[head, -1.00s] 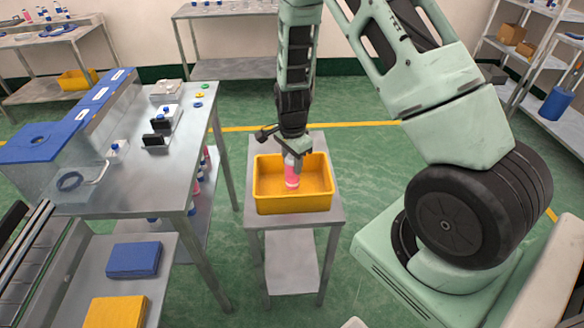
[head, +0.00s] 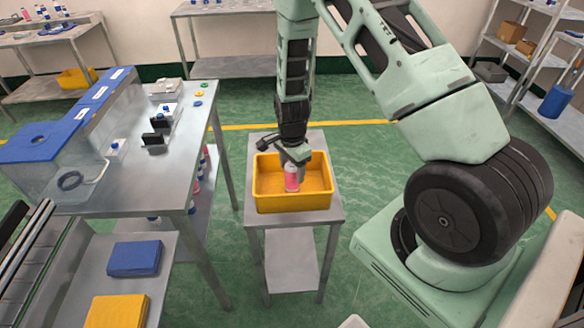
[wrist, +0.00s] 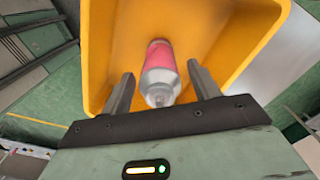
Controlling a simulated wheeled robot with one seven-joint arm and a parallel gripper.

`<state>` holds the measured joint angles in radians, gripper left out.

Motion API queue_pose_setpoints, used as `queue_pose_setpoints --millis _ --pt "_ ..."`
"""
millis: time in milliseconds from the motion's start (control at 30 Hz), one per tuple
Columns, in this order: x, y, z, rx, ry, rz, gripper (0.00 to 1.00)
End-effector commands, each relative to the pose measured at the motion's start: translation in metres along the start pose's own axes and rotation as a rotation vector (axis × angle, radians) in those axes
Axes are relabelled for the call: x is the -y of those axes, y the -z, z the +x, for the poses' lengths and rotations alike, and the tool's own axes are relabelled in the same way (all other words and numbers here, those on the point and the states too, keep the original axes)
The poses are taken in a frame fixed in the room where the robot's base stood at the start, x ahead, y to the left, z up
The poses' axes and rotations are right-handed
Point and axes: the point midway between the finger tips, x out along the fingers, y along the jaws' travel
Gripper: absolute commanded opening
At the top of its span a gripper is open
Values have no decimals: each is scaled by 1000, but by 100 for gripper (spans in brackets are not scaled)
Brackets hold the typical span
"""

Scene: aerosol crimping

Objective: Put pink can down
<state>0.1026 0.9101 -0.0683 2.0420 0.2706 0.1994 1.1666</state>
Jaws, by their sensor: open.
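My gripper (head: 296,156) is just above and behind the can's top. Its two fingers (wrist: 162,90) are spread to either side of the can's top, with a gap on both sides. The can's base is hard to make out.
The bin sits on a small metal stand (head: 288,222). A metal workbench (head: 190,140) with several small items stands to the left, with pink cans on its lower shelf. A blue stack (head: 134,259) and a yellow stack (head: 117,311) lie at lower left. Green floor is free around the stand.

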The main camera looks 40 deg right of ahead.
Motion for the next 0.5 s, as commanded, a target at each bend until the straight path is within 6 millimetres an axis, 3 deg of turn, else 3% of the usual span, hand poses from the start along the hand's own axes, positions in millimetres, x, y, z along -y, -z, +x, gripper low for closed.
queue_pose_setpoints --millis 267,500 --pt "1 0 -27 -1 5 -2 61" --pt "1 0 -75 -1 6 -2 61"
